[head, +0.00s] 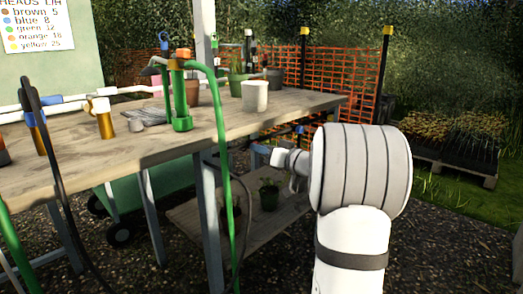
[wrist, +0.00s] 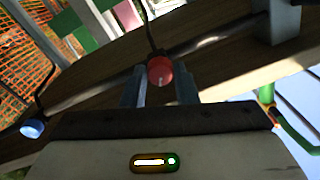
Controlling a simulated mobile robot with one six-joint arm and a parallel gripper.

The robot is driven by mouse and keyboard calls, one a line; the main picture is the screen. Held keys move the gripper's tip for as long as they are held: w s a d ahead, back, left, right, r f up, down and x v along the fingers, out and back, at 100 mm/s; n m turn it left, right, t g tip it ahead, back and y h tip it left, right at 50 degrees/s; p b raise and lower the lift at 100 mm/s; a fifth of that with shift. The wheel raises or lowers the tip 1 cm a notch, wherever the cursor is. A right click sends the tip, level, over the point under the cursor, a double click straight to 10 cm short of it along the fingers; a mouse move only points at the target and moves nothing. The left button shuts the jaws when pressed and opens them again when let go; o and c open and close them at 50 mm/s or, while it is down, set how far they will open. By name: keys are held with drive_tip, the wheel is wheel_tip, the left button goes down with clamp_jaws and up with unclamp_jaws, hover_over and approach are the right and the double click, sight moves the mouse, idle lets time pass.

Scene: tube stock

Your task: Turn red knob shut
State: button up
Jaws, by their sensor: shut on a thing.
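The red knob (wrist: 160,71) shows in the wrist view, a small round cap on a dark pipe running under the wooden table. My gripper (wrist: 160,88) has its two grey fingers on either side of the knob and is shut on it. In the head view my white arm reaches toward the table's right end, and the knob is hidden there behind the arm and table edge.
A blue knob (wrist: 33,127) sits on the same pipe at the left. The wooden table (head: 150,146) carries pots and a green pipe stand (head: 181,95). A green hose (head: 228,190) hangs down its front. A lower shelf holds a potted plant (head: 269,197).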

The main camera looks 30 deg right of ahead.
drive_tip(key=n, duration=0.5)
drive_tip(key=shift+f+n, duration=0.15)
drive_tip(key=shift+n, duration=0.15)
idle(0.4)
drive_tip(key=o, duration=1)
drive_tip(key=p+v, duration=0.1)
drive_tip(key=v, duration=0.6)
drive_tip(key=shift+s+r+p, duration=0.25)
drive_tip(key=shift+s+p, duration=0.05)
drive_tip(key=shift+s, duration=0.1)
drive_tip(key=shift+d, duration=0.15)
